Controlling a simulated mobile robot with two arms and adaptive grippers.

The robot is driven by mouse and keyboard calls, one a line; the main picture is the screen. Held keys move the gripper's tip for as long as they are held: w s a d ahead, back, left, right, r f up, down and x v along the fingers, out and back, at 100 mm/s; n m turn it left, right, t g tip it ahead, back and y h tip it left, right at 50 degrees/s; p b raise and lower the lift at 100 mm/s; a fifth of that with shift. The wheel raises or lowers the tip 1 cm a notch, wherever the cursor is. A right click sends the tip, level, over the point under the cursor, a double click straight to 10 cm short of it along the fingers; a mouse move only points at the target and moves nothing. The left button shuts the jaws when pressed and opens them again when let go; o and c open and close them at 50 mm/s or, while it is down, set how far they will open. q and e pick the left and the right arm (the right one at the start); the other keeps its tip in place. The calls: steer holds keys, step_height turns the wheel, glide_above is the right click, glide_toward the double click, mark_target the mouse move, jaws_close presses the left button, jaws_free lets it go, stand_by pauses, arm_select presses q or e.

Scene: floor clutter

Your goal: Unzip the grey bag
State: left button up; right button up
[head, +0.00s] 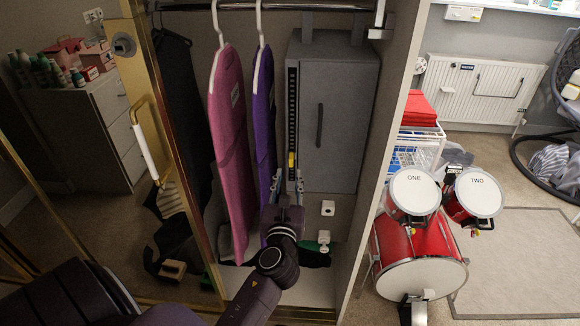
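The grey bag (341,115) hangs upright in the open wardrobe, boxy, with a dark handle on its front. A dark zip strip (292,105) with light teeth runs down its left edge. A small yellow piece (291,159), which looks like the zip pull, sits low on this strip. My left gripper (287,178) is just below the yellow piece, its two fingers apart on either side of the strip's lower end. I cannot tell whether it touches the bag. My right gripper is not in view.
Pink (229,140) and purple (263,130) garments hang close to the left of my gripper. A mirrored door (150,130) with a gold frame stands left. A side panel (385,140) bounds the wardrobe at right, with red drums (420,255) on the floor beyond.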

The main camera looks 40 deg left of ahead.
mark_target(291, 160)
arm_select(q)
steer(key=shift+v, duration=1.2)
steer(key=w+d+r+h+p, duration=0.1)
steer(key=w+d+h+p, duration=0.1)
steer(key=w+d+p, duration=0.15)
steer(key=a, duration=0.2)
steer(key=a+y+p, duration=0.1)
steer(key=a, duration=0.1)
steer(key=a+f+y+p, duration=0.1)
steer(key=a, duration=0.1)
steer(key=shift+w+a, duration=0.15)
steer(key=shift+w, duration=0.25)
steer(key=x, duration=0.7)
steer(key=shift+f+p, duration=0.1)
steer(key=shift+p, duration=0.2)
